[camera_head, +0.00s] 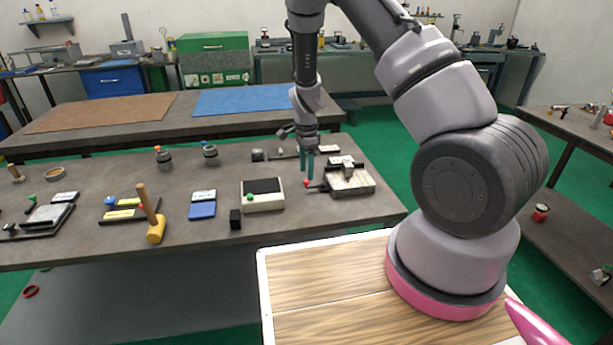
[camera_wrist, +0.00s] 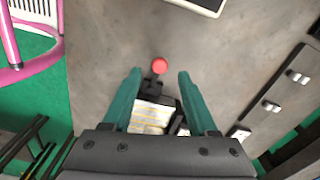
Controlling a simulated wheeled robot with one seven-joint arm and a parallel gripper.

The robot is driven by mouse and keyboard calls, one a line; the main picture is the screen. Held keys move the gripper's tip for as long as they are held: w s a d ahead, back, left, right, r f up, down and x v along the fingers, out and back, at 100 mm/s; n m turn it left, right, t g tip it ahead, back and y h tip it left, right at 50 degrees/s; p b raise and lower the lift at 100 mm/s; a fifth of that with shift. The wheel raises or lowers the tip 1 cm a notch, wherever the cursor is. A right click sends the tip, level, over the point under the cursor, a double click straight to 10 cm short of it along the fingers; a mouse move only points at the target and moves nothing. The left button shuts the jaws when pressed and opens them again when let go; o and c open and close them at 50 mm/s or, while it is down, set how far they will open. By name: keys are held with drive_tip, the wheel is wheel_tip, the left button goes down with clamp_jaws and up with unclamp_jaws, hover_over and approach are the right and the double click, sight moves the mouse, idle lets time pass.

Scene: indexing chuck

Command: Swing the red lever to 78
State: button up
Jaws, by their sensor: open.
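The red lever shows in the wrist view as a red ball knob (camera_wrist: 160,66) on a short dark arm, ahead of and between my fingertips. In the head view its red knob (camera_head: 307,183) sits at the left side of a grey device (camera_head: 352,184) with a pale block on top. My gripper (camera_head: 309,168) points down just above the knob. In the wrist view the green fingers of my gripper (camera_wrist: 160,76) are apart, with nothing between them touching. The device's pale label with lines (camera_wrist: 152,117) shows between the fingers, but its numbers are too small to read.
A white-framed box with a dark top (camera_head: 262,194) stands left of the device. A black cube (camera_head: 235,219), a blue-and-white block (camera_head: 202,205) and a yellow-headed mallet (camera_head: 155,229) lie farther left. Dark rails with metal knobs (camera_wrist: 271,107) lie right in the wrist view.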

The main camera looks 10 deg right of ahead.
wheel_tip(320, 180, up, 8)
drive_tip(key=shift+f, duration=0.25)
drive_tip(key=shift+r, duration=0.1)
drive_tip(key=s+d+r+n+t+y, duration=0.1)
drive_tip(key=s+r+n, duration=0.15)
drive_tip(key=r, duration=0.55)
drive_tip(key=s+d+r+n+t+y, duration=0.15)
drive_tip(key=s+r, duration=0.25)
drive_tip(key=r, duration=0.5)
drive_tip(key=s+d+r+n+t, duration=0.1)
drive_tip(key=s+r, duration=0.2)
drive_tip(key=r, duration=0.5)
drive_tip(key=s+d+r+n+t, duration=0.2)
drive_tip(key=s+r, duration=0.3)
drive_tip(key=s, duration=0.3)
drive_tip(key=s+d+r+n+t, duration=0.1)
drive_tip(key=s+r+n, duration=0.3)
drive_tip(key=s, duration=0.5)
drive_tip(key=shift+s+d+r+n+t, duration=0.15)
drive_tip(key=shift+d+r+n+t, duration=0.25)
drive_tip(key=shift+r, duration=0.25)
drive_tip(key=shift+h, duration=0.25)
